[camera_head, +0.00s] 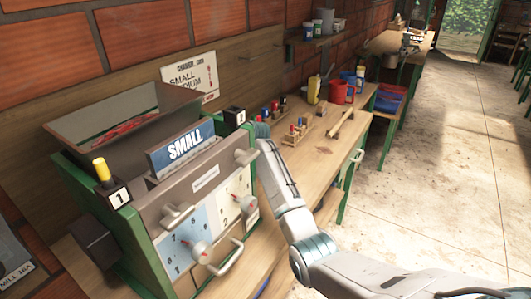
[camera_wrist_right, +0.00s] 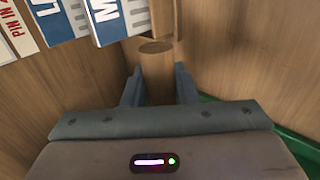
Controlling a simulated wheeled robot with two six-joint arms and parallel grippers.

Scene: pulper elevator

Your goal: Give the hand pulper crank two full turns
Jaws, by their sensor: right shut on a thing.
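The hand pulper (camera_head: 200,190) stands at the left of the head view, with a green frame, an open hopper (camera_head: 125,120), a SMALL plate and two dials on its front. My right arm comes in from the lower right and reaches to the pulper's right side, where its gripper is hidden. In the right wrist view my right gripper (camera_wrist_right: 158,88) is shut on an upright wooden grip (camera_wrist_right: 157,68), which looks like the crank handle. The rest of the crank is mostly hidden. My left gripper is in neither view.
Blue-and-white lettered plates (camera_wrist_right: 118,18) stand close beyond the grip in the wrist view. A green edge (camera_wrist_right: 290,140) runs at its right. The wooden bench (camera_head: 325,155) holds pegs, a yellow jug (camera_head: 314,90) and red cups. The floor (camera_head: 440,150) at right is clear.

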